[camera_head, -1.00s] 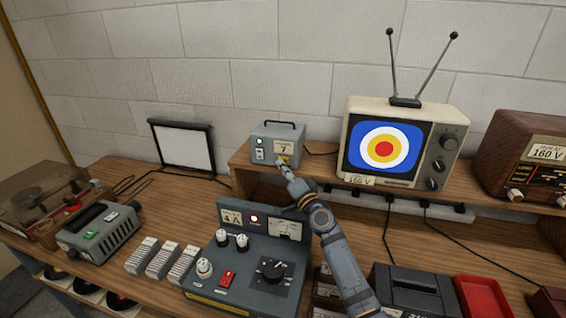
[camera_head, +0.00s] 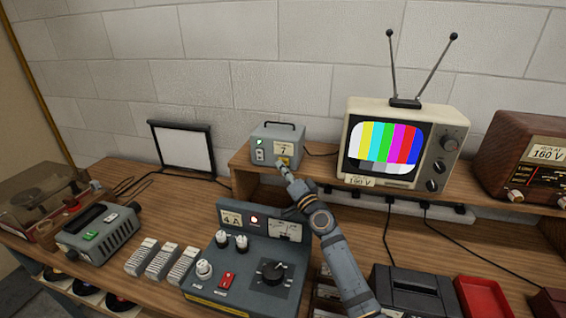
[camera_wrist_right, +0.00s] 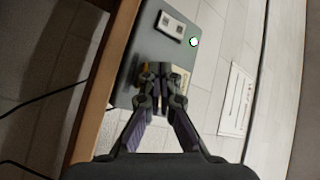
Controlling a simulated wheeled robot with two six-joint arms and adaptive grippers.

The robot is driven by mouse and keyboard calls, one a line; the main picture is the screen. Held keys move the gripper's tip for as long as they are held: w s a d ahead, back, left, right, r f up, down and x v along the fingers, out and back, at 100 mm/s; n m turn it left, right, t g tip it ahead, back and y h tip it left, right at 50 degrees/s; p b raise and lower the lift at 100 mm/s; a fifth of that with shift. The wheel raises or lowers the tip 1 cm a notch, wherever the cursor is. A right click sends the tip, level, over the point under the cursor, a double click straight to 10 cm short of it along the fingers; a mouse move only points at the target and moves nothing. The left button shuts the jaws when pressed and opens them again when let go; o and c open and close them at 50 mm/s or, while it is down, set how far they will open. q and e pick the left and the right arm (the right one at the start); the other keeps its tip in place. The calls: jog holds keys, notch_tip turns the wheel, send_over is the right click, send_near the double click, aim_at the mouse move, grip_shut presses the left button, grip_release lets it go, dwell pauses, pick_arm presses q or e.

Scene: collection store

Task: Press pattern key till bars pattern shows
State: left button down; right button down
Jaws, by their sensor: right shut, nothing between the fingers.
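The television (camera_head: 397,148) stands on the raised shelf, and its screen shows vertical coloured bars. The small grey pattern box (camera_head: 277,137) stands left of it, with a label reading 7, a lit green lamp and a yellow key (camera_head: 285,160) low on its front. My right gripper (camera_head: 281,165) is shut and empty, its tips just in front of the key. In the right wrist view the shut fingertips (camera_wrist_right: 157,70) lie over the box front (camera_wrist_right: 150,38) and partly hide the yellow key; whether they touch it I cannot tell. My left gripper is not in view.
A brown radio (camera_head: 527,155) is right of the television. A black-framed white panel (camera_head: 185,148) leans left of the box. A red tray (camera_head: 483,297) lies at lower right.

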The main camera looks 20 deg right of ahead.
jog(key=shift+s+a, duration=0.25)
jog(key=shift+s, duration=0.2)
jog(key=s+a, duration=0.1)
jog(key=s+a+p, duration=0.1)
jog(key=s, duration=0.2)
jog(key=shift+s+a+p, duration=0.1)
jog(key=shift+a+p, duration=0.25)
jog(key=shift+a, duration=0.05)
dwell(0.6)
